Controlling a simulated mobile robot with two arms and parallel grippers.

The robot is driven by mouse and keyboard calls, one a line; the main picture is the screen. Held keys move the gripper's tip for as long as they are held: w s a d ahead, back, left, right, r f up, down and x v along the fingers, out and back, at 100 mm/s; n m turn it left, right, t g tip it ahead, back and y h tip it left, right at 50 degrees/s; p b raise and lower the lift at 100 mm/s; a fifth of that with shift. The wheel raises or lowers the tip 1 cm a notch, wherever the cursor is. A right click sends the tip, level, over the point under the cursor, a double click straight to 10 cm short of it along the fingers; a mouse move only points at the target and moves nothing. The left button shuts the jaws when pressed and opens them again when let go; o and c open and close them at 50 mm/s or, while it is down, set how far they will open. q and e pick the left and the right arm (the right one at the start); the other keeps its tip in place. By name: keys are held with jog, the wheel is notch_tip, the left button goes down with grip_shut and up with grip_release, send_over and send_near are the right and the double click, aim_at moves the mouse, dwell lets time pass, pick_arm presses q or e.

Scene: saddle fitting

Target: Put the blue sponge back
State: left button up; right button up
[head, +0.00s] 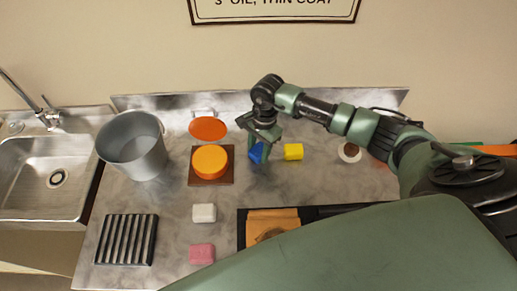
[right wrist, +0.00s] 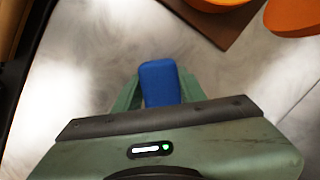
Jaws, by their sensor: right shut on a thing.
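The blue sponge (head: 256,153) is between the fingers of my right gripper (head: 262,152), at the back middle of the counter. In the right wrist view the blue sponge (right wrist: 160,82) sticks out between the two green fingers of my right gripper (right wrist: 158,90), which are shut on it. Bare metal counter shows around it in that view. I cannot tell whether the sponge touches the counter. My left gripper is not in view.
A yellow sponge (head: 293,152) lies just right of the blue one. An orange round thing (head: 209,161) sits on a brown square (head: 229,180) to the left. A white sponge (head: 204,213), pink sponge (head: 202,254), bucket (head: 133,148), black rack (head: 126,240) and sink (head: 45,190) also stand around.

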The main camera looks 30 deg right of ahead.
aim_at(262, 146)
jog(key=shift+f, duration=0.2)
jog(key=o, duration=1.3)
jog(key=shift+r, duration=0.1)
jog(key=shift+r, duration=0.15)
jog(key=shift+w+d+r+b, duration=0.1)
jog(key=shift+r+b, duration=0.2)
jog(key=r+b, duration=0.1)
jog(key=r, duration=0.2)
jog(key=d+r+b, duration=0.1)
jog(key=r, duration=0.3)
jog(key=r+b, duration=0.2)
jog(key=r, duration=0.2)
jog(key=shift+w+d+r, duration=0.1)
jog(key=shift+w+d, duration=0.1)
jog(key=shift+d, duration=0.1)
